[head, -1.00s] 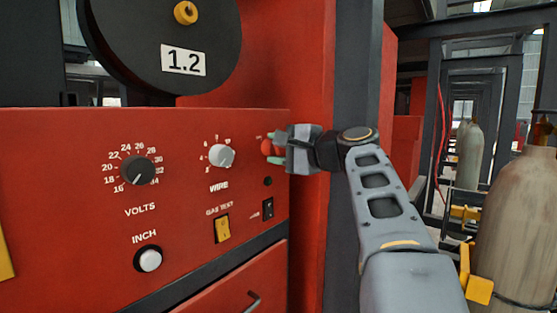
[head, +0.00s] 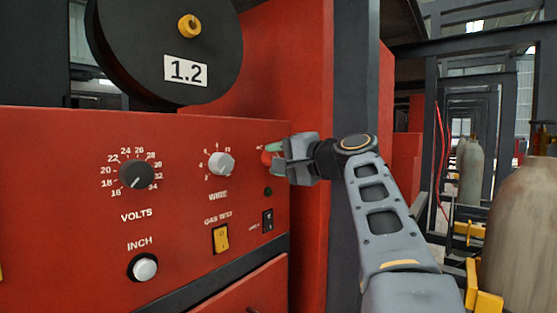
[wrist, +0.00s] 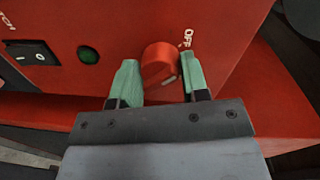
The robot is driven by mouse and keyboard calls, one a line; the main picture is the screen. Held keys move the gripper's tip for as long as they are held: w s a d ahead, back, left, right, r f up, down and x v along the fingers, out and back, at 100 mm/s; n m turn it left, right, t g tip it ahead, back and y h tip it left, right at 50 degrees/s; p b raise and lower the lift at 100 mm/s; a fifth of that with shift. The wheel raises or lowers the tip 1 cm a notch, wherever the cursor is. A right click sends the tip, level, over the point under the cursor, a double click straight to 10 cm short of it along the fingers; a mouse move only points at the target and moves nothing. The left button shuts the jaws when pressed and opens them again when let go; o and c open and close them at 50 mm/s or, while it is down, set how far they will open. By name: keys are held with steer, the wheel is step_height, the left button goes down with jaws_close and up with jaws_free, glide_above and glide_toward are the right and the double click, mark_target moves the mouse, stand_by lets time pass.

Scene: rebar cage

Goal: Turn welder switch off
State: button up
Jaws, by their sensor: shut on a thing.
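The welder's switch is a red round knob (wrist: 160,66) on the red front panel (wrist: 105,20). An "OFF" label shows up and right of it in the wrist view, and a pale mark shows on the knob's lower right. In the head view the knob (head: 266,158) is at the panel's right edge, partly hidden by my gripper (head: 277,157). My gripper (wrist: 157,84) has its green-tipped fingers on either side of the knob and is shut on it. The wrist view does not clearly show the contact.
A dark green lamp (wrist: 88,55) and a black rocker switch (wrist: 34,56) sit beside the knob. A volts dial (head: 136,174), wire dial (head: 220,164), yellow gas test switch (head: 220,238) and white inch button (head: 145,268) are further left. Gas cylinders (head: 520,240) stand at right.

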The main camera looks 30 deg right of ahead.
steer(key=shift+r, duration=0.15)
steer(key=o, duration=0.9)
steer(key=f+b+v, duration=0.1)
steer(key=v, duration=1.2)
steer(key=shift+s+d+r, duration=0.15)
steer(key=shift+s+r, duration=0.2)
steer(key=shift+r, duration=0.05)
steer(key=w+a+f+n+g+h+p, duration=0.1)
steer(key=w+a+f+g+p, duration=0.25)
steer(key=f, duration=0.55)
steer(key=w+a+f+n+g+h+p, duration=0.15)
steer(key=a+f+g, duration=0.3)
steer(key=f, duration=0.55)
steer(key=s+a+f+n+g+h+p, duration=0.2)
steer(key=s+a+f+n, duration=0.1)
steer(key=f, duration=0.6)
steer(key=s+a+f+n+g+h+p, duration=0.2)
steer(key=s+a+f+n, duration=0.2)
steer(key=f, duration=0.5)
steer(key=shift+s+n, duration=0.75)
